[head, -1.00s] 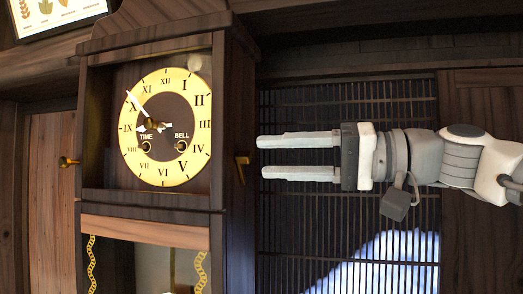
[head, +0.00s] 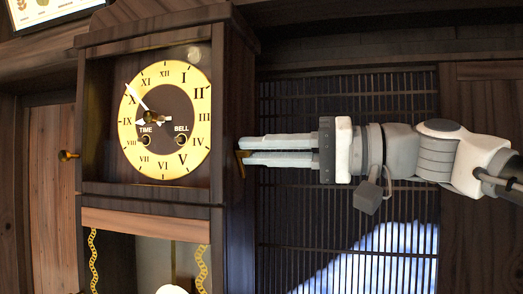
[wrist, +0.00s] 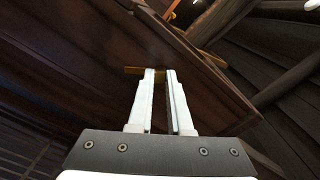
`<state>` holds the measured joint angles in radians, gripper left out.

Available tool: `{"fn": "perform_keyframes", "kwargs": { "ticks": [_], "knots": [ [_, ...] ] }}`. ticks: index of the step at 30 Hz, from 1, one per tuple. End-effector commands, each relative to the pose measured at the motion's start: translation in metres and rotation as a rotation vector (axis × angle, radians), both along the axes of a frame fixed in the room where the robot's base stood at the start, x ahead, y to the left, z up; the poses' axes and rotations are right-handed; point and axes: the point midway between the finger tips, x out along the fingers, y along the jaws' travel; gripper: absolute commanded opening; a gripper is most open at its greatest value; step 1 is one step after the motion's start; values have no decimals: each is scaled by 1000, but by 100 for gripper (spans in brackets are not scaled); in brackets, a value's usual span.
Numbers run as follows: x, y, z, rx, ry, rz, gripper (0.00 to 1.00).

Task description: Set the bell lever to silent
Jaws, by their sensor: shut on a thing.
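The wooden wall clock (head: 232,105) stands at the left in the head view, with a yellow dial and BELL and TIME marks. A small brass bell lever (head: 241,168) sticks out of its right side, its lower end showing below my fingers. My gripper (head: 243,150) reaches in level from the right, its fingertips at the lever. In the wrist view my gripper (wrist: 161,73) has its two fingers close together with a narrow gap, shut on the brass lever (wrist: 133,70) against the dark case. The fingers hide part of the lever, so its exact setting is unclear.
A brass knob (head: 67,155) sticks out on the clock's left side. Behind my arm is a dark slatted screen (head: 300,215), with open room in front of it. A framed picture (head: 50,10) hangs at top left.

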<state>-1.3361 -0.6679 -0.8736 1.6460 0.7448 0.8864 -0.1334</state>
Motion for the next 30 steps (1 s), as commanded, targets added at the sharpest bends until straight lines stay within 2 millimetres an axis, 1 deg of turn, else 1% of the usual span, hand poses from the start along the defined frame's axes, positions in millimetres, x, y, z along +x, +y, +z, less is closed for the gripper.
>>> {"fn": "perform_keyframes", "kwargs": {
  "ticks": [5, 10, 15, 23, 24, 28, 30],
  "knots": [
    [0, 0, -1, -3, -9, -1, 0],
    [-2, 1, -6, -23, -66, -1, 0],
    [-4, 1, -5, -43, -122, -2, 0],
    [-4, 1, -3, -44, -123, -1, 0],
    [-4, 1, -3, -45, -123, 0, 24],
    [-4, 1, -3, -44, -122, 0, 48],
    [-4, 1, -3, -44, -122, 0, 48]
  ]
}}
